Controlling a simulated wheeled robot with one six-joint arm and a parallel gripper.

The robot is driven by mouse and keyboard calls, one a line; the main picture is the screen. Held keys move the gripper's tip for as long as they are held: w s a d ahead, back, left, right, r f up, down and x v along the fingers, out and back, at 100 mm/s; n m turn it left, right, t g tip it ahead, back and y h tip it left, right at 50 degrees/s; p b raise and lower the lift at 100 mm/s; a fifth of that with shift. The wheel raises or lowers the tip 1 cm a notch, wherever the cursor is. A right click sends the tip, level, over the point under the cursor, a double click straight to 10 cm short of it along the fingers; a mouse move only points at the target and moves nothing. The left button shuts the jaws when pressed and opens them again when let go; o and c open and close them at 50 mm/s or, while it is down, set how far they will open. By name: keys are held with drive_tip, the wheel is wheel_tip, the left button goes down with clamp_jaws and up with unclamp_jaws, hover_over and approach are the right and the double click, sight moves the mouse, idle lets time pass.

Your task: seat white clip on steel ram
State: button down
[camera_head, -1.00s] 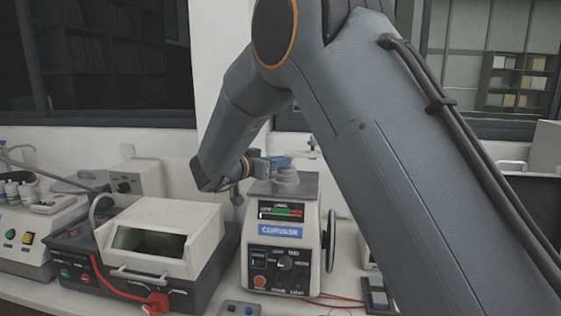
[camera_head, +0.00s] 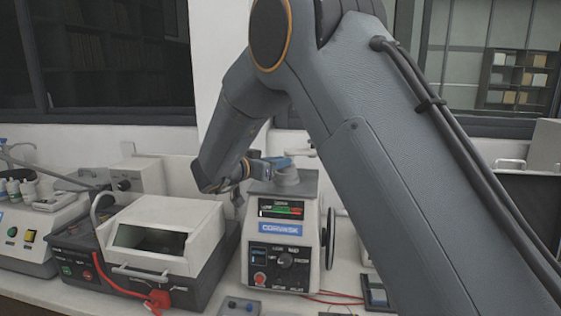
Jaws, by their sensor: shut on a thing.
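My gripper (camera_head: 282,162), with blue fingers, is at the end of my arm, just above the top of the white mounting press (camera_head: 288,240). It is shut on a small white clip (camera_head: 303,152), which shows as a thin pale shape at the finger ends. The steel ram (camera_head: 287,178) is a grey round piece on top of the press, just below the fingers. The clip appears above the ram and apart from it, but the small view does not show the exact gap or alignment.
A white-lidded machine (camera_head: 160,238) with a red cable stands left of the press. A black handwheel (camera_head: 330,238) is on the press's right side. A small control box (camera_head: 240,306) lies in front. My arm covers much of the right side.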

drive_tip(key=c, duration=1.3)
unclamp_jaws()
drive_tip(key=shift+o, duration=0.2)
drive_tip(key=shift+r+p, duration=1.8)
drive_tip(key=shift+r, duration=1.7)
